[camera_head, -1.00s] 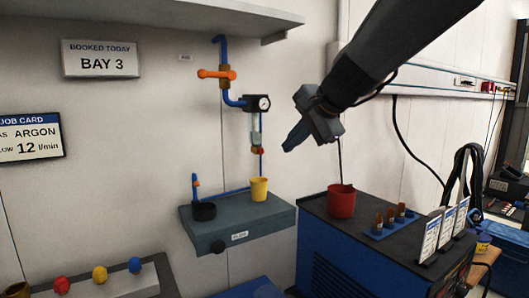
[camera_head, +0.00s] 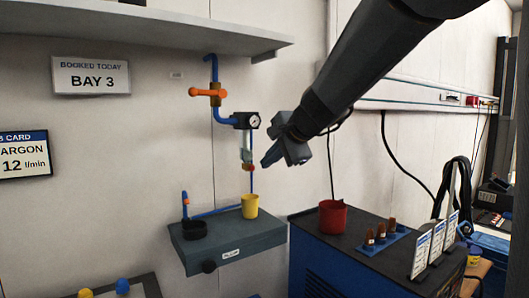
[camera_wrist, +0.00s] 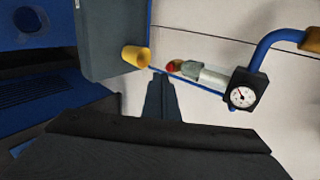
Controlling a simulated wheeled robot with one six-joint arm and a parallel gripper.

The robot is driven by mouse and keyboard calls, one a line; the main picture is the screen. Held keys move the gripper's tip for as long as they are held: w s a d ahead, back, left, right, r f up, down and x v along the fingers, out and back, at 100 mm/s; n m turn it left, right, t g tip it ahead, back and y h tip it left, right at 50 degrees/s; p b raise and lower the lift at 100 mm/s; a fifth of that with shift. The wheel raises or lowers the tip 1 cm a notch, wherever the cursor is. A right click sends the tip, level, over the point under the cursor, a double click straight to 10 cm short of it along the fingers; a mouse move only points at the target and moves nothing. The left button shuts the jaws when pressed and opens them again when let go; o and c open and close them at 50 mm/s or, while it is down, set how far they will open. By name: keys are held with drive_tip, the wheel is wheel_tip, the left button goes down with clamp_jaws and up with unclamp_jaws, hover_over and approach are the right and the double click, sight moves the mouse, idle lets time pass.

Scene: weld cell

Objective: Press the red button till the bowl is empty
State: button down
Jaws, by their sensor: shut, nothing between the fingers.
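A small red button (camera_head: 251,167) sits at the lower end of the clear tube below the gauge. It also shows in the wrist view (camera_wrist: 171,67). My gripper (camera_head: 267,161) is shut and empty, its tip just right of the button; in the wrist view the fingers (camera_wrist: 158,78) point toward it. I cannot tell whether they touch. A black bowl (camera_head: 194,231) stands on the left of the grey wall shelf (camera_head: 232,245), below a blue spout. Its contents cannot be made out. A yellow cup (camera_head: 250,207) stands on the shelf's right, below the button.
A round gauge (camera_head: 253,121) and an orange-handled valve (camera_head: 207,92) are on the blue pipe above. A red cup (camera_head: 332,217) stands on the blue cabinet at right, beside several brown-topped pieces. An overhanging shelf (camera_head: 180,30) is above.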

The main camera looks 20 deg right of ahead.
drive_tip(key=shift+w+a+f+p, duration=0.2)
drive_tip(key=shift+w+a+f, duration=0.15)
drive_tip(key=shift+w, duration=0.6)
drive_tip(key=shift+w+a+f+p, duration=0.2)
drive_tip(key=shift+w+f+p, duration=0.1)
drive_tip(key=shift+w, duration=0.6)
drive_tip(key=shift+w+a+f+p, duration=0.15)
drive_tip(key=shift+w+a+f, duration=0.2)
drive_tip(key=shift+w, duration=0.6)
drive_tip(key=shift+w+a, duration=0.25)
drive_tip(key=shift+w, duration=0.7)
drive_tip(key=shift+s+d, duration=0.2)
drive_tip(key=shift+s, duration=0.25)
drive_tip(key=b, duration=0.2)
approach(253, 166)
drive_tip(key=s+f+v, duration=0.1)
drive_tip(key=v, duration=0.5)
drive_tip(key=shift+w, duration=0.15)
